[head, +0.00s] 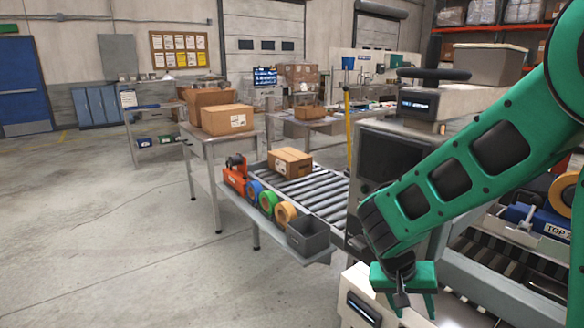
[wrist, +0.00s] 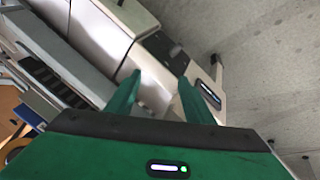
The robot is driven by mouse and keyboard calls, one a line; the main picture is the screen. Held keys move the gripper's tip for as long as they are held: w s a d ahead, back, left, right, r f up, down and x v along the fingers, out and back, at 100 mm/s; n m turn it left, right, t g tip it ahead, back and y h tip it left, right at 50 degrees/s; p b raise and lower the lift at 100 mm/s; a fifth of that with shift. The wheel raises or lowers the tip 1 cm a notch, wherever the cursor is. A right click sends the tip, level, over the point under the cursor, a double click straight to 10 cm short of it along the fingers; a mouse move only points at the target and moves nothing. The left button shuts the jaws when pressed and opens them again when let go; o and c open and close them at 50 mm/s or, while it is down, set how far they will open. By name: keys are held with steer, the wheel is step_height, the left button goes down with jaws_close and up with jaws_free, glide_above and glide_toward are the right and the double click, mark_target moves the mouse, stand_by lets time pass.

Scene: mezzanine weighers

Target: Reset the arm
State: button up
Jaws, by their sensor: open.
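My gripper (head: 413,302) is at the lower right of the head view, at the end of my green arm, pointing down. Its two green fingers are apart, with nothing seen between them. In the wrist view my gripper (wrist: 157,95) also shows parted fingers and no object held. Beyond the fingers is a pale machine housing (wrist: 97,28) with a small lit display (wrist: 208,95). In the head view the gripper is in front of the machine's light base (head: 358,311). My arm hides part of the machine.
A roller conveyor (head: 318,192) carries a cardboard box (head: 290,163). Its side shelf holds tape rolls (head: 268,203) and a grey bin (head: 308,236). A larger box (head: 227,119) sits on a table behind. A grey tote (head: 487,64) is at upper right. The floor at left is clear.

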steer(key=s+d+r+n+t+y, duration=0.1)
steer(key=s+r+n+t+y, duration=0.1)
steer(key=r, duration=0.4)
steer(key=s+d+r+n+t+y, duration=0.1)
steer(key=s+r+n+y, duration=0.15)
steer(key=r, duration=0.25)
steer(key=s+d+m+g, duration=0.2)
steer(key=s+d, duration=0.3)
steer(key=s, duration=0.3)
steer(key=s+d+f+m+g, duration=0.1)
steer(key=s+d+m+g, duration=0.1)
steer(key=s+d+m, duration=0.2)
steer(key=s+d, duration=0.2)
steer(key=s, duration=0.2)
steer(key=shift+s, duration=0.25)
steer(key=shift+y, duration=0.25)
steer(key=shift+w+f, duration=0.3)
steer(key=shift+w, duration=0.35)
